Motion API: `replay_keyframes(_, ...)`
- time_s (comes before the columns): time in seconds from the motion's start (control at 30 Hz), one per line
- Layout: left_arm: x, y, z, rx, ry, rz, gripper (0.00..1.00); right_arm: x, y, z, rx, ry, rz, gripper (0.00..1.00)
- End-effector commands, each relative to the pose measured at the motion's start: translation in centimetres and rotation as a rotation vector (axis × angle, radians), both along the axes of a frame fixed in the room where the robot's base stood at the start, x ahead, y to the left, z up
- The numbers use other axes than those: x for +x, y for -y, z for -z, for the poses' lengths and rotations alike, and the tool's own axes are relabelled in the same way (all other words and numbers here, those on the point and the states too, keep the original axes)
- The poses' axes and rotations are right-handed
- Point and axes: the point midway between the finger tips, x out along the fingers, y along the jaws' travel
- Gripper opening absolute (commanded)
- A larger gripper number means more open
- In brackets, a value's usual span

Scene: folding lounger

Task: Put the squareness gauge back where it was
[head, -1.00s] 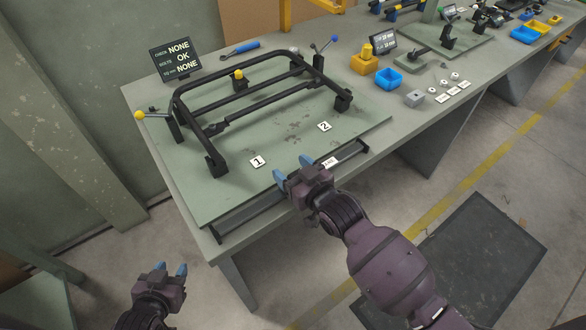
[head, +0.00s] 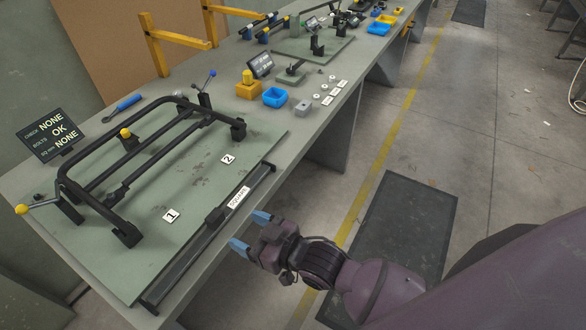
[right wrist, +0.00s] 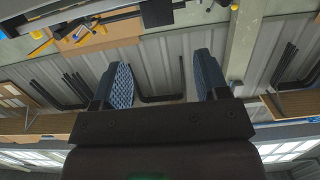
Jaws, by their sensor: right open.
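In the head view, a long dark bar (head: 190,260) lies along the front edge of the green fixture plate. It carries a small black block, and a white label (head: 239,197) that seems to read "SQUARE" is beside it. I take this bar to be the squareness gauge, though its outline is hard to separate from its holder. My right gripper (head: 250,232) is open and empty, in front of the table edge and apart from the bar. In the right wrist view its blue fingers (right wrist: 163,80) stand apart with nothing between them. My left gripper is out of view.
A black tubular frame (head: 153,152) stands on the green plate (head: 200,175) with clamps around it. Blue bin (head: 275,97), yellow block (head: 248,90) and small parts stand farther along the table. Floor right of the table is open.

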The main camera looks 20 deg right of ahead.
Motion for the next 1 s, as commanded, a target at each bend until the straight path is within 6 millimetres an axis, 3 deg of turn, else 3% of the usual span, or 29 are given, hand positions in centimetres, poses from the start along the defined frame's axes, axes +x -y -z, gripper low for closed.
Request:
replay_keyframes(0.17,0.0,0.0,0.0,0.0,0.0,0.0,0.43,-0.1,0.5,0.4,-0.003,-0.01,0.02,0.68)
replay_keyframes(0.27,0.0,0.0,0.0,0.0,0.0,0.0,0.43,-0.4,2.5,1.6,-0.013,-0.044,0.087,0.68)
replay_keyframes(0.47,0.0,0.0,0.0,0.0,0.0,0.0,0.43,-3.1,10.4,6.6,-0.083,-0.174,0.328,0.68)
replay_keyframes(0.6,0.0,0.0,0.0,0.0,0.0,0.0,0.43,-6.6,16.0,10.0,-0.149,-0.275,0.479,0.68)
replay_keyframes(0.7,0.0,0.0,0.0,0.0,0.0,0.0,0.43,-8.9,18.8,11.5,-0.186,-0.331,0.551,0.68)
replay_keyframes(0.83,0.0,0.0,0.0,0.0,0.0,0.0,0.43,-10.5,20.6,12.5,-0.214,-0.365,0.596,0.68)
replay_keyframes(1.0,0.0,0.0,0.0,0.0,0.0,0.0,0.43,-10.8,20.9,12.6,-0.22,-0.371,0.603,0.68)
